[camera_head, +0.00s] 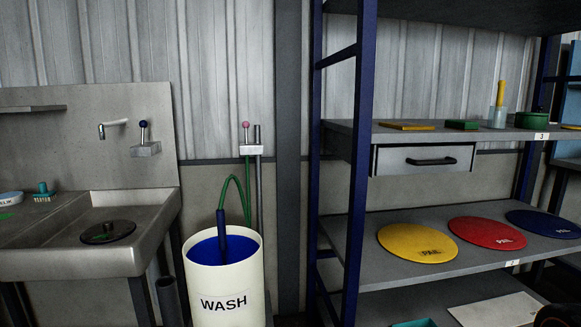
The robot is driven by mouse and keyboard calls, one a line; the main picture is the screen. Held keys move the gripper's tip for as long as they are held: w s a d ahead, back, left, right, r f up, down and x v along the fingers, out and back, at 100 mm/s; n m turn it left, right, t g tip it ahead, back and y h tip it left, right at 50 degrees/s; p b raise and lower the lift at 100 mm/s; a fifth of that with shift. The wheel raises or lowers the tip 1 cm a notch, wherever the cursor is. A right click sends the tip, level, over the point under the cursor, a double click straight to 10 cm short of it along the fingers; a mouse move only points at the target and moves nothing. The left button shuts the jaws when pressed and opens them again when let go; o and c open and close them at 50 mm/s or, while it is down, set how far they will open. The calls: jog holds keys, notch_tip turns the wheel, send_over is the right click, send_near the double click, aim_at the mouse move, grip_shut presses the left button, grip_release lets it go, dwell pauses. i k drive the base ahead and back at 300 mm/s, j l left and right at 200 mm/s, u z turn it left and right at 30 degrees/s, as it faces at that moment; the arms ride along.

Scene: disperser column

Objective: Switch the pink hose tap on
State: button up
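The pink hose tap (245,126) is a pink ball on a short metal lever. It stands upright on a small pale box (251,150) on the wall, left of the blue shelf frame. A green hose (249,190) hangs below the box and loops over to a dark blue wand (222,232). The wand stands in a white bin marked WASH (223,303), which has a blue inside. I see no water running from the wand; its lower end is hidden in the bin. My gripper is not in view.
A metal sink (150,235) with a spout (112,128) and a blue-knobbed lever (142,130) is at left. A blue-framed shelf unit (362,150) fills the right, with a drawer (424,159) and yellow, red and blue discs. The WASH bin stands below the pink tap.

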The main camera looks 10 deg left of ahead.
aim_at(246, 125)
jog(key=i+j, duration=0.15)
jog(key=j, duration=0.2)
jog(key=i+j, duration=0.1)
jog(key=j, duration=0.25)
jog(key=i+j, duration=0.15)
jog(key=j, duration=0.25)
jog(key=i+j, duration=0.1)
jog(key=j, duration=0.25)
